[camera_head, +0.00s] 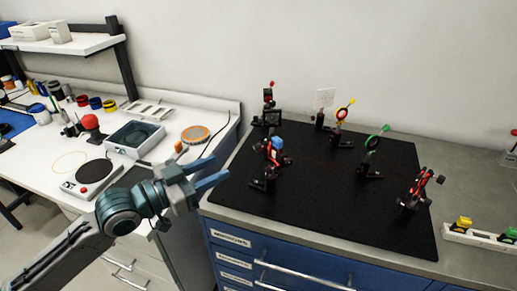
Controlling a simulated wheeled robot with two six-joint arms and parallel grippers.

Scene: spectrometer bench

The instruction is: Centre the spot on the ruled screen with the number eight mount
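My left gripper (218,170) is open and empty, its two blue fingers apart, just left of the black optical board (325,215). A white card on a dark post (324,98), which looks like the ruled screen, stands at the back of the board; its rulings and any spot are too small to make out. Several mounts stand on the board. A red and black mount with a blue part (277,144) is nearest my gripper, and another red and black mount (420,188) is at the right. No mount number is readable. My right gripper is out of view.
A yellow-ringed mount (345,108), a green-ringed mount (378,137) and a dark square-framed mount (267,117) stand on the board. A white rack (482,240) is at right. A stirrer-like plate (92,180) and grey tray (135,138) are at left. The board's front middle is clear.

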